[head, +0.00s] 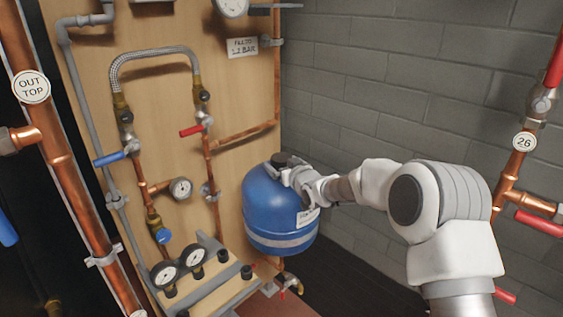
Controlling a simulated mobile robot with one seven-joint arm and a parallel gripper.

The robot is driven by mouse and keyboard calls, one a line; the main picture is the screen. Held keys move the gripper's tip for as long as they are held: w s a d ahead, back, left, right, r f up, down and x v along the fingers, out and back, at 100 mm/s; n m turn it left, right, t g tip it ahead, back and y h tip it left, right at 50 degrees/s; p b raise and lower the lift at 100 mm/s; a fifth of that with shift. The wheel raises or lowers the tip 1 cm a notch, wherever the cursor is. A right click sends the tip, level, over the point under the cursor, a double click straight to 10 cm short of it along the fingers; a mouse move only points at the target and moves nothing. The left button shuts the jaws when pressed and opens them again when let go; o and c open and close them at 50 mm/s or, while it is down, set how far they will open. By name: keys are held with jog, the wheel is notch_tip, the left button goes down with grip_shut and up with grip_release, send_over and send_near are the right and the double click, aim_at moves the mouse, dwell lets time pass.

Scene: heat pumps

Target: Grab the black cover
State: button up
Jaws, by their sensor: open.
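The black cover (280,158) is a small dark cap on top of the blue tank (265,212). Only part of it shows behind my gripper. My gripper (280,171) reaches in from the right, with its white fingers close beside the cover at the top of the tank. The jaws are open. I cannot tell from this view whether a finger touches the cover or whether the cover lies between the fingers.
A wooden panel (235,85) carries copper pipes, gauges and valves left of the tank. Two gauges (165,274) sit low in front. A thick copper pipe (62,160) stands at the left. Pipes with red handles (540,223) stand right of my arm. A grey block wall (400,100) is behind.

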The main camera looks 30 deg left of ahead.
jog(key=c, duration=1.3)
